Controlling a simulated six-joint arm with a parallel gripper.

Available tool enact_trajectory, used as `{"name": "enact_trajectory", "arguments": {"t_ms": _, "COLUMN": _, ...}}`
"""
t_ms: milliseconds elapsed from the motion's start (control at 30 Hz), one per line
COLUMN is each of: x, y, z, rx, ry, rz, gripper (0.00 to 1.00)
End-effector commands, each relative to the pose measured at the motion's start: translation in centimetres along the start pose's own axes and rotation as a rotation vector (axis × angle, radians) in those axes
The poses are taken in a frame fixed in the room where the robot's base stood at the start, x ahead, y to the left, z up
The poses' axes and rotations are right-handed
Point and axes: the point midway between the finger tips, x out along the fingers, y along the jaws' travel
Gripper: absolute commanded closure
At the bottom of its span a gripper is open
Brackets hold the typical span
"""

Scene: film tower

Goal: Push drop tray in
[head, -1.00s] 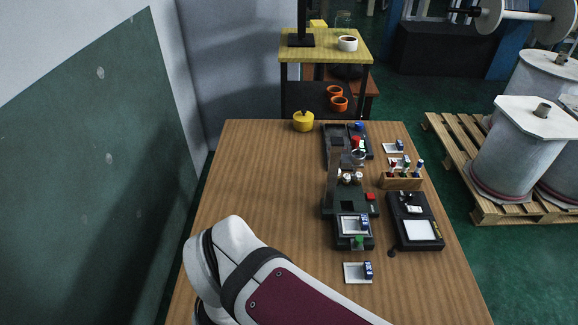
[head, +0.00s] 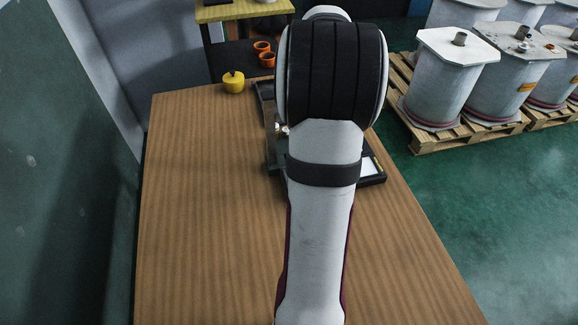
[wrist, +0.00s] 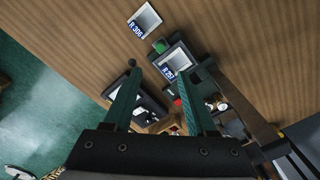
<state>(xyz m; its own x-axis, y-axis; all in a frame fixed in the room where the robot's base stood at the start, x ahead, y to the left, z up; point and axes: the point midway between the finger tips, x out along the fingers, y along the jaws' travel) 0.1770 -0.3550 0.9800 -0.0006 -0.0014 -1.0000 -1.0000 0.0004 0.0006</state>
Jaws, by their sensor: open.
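The drop tray (wrist: 194,63) is dark and carries a white-framed piece with a blue "R 257" label (wrist: 168,73). A green knob (wrist: 160,46) is on its table-side end. In the wrist view my gripper (wrist: 157,76) is open, its two green fingers apart and pointing towards the tray. The right fingertip overlaps the tray in the picture; I cannot tell whether it touches. No object is held between the fingers. In the head view my arm hides the tray, the knob and my gripper.
A loose "R 306" piece (wrist: 149,18) lies on the wooden table (head: 205,220) beyond the knob. A dark device (head: 373,168) shows right of my arm. A yellow pot (head: 233,83) stands at the far left edge. The table's left part is clear.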

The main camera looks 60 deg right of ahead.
Motion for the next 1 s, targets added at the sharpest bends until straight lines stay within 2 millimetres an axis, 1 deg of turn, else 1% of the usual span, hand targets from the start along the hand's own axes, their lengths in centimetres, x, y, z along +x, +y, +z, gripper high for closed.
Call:
{"name": "enact_trajectory", "arguments": {"t_ms": 100, "x": 3.5, "y": 0.0, "z": 0.2, "rx": 0.000, "ry": -0.007, "rz": 0.002, "gripper": 0.43}}
{"name": "enact_trajectory", "arguments": {"t_ms": 300, "x": 9.4, "y": 0.0, "z": 0.2, "rx": 0.000, "ry": -0.007, "rz": 0.001, "gripper": 0.43}}
{"name": "enact_trajectory", "arguments": {"t_ms": 433, "x": 12.1, "y": 0.0, "z": 0.2, "rx": -0.001, "ry": -0.005, "rz": 0.000, "gripper": 0.43}}
{"name": "enact_trajectory", "arguments": {"t_ms": 500, "x": 12.9, "y": -0.1, "z": 0.2, "rx": 0.000, "ry": -0.003, "rz": -0.001, "gripper": 0.43}}
{"name": "enact_trajectory", "arguments": {"t_ms": 600, "x": 13.6, "y": -0.1, "z": 0.2, "rx": -0.001, "ry": -0.003, "rz": -0.001, "gripper": 0.43}}
{"name": "enact_trajectory", "arguments": {"t_ms": 867, "x": 13.8, "y": -0.1, "z": 0.1, "rx": -0.001, "ry": -0.001, "rz": -0.002, "gripper": 0.43}}
{"name": "enact_trajectory", "arguments": {"t_ms": 933, "x": 13.8, "y": -0.1, "z": 0.1, "rx": -0.001, "ry": -0.001, "rz": -0.002, "gripper": 0.52}}
{"name": "enact_trajectory", "arguments": {"t_ms": 1000, "x": 13.8, "y": -0.1, "z": 0.1, "rx": -0.001, "ry": -0.001, "rz": -0.002, "gripper": 0.65}}
